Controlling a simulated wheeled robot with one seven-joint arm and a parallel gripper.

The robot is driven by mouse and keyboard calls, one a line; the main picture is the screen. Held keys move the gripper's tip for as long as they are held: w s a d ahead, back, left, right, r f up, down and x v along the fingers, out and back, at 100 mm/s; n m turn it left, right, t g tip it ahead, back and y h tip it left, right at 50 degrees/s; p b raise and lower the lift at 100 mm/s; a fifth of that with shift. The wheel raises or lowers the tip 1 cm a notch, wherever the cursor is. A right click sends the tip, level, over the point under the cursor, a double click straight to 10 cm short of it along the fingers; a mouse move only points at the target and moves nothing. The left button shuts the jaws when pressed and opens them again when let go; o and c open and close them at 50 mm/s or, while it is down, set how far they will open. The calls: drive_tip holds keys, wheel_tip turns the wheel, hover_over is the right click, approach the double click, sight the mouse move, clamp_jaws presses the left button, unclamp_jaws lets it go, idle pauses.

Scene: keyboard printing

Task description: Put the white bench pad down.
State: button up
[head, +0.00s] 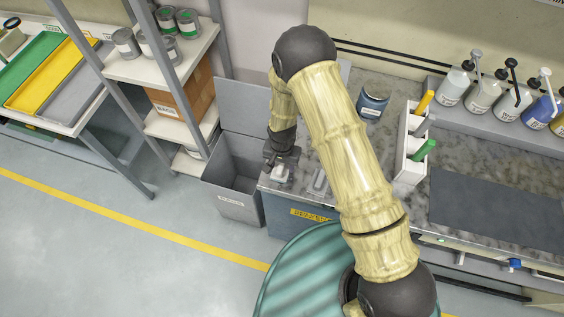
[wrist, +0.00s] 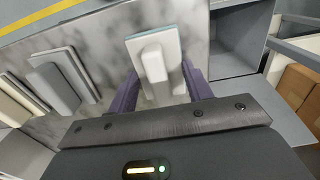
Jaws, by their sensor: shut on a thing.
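The white bench pad (wrist: 153,64) has a pale flat base with a pale blue edge and a raised white block on top. My gripper (wrist: 160,84) is shut on it, with one dark finger on each side in the wrist view. In the head view the pad (head: 281,175) is just below my gripper (head: 282,160), at the left end of the speckled grey bench (head: 297,192). I cannot tell whether its underside touches the bench top.
A grey pad (wrist: 60,86) and a cream pad (wrist: 12,106) lie beside it on the bench. An open grey bin (head: 232,200) stands against the bench's left end. A blue-labelled jar (head: 371,106) and a white holder (head: 408,160) stand farther right.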

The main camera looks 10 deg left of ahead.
drive_tip(key=shift+f, duration=0.1)
drive_tip(key=o, duration=1.3)
drive_tip(key=shift+r+b, duration=2.15)
drive_tip(key=shift+r, duration=4)
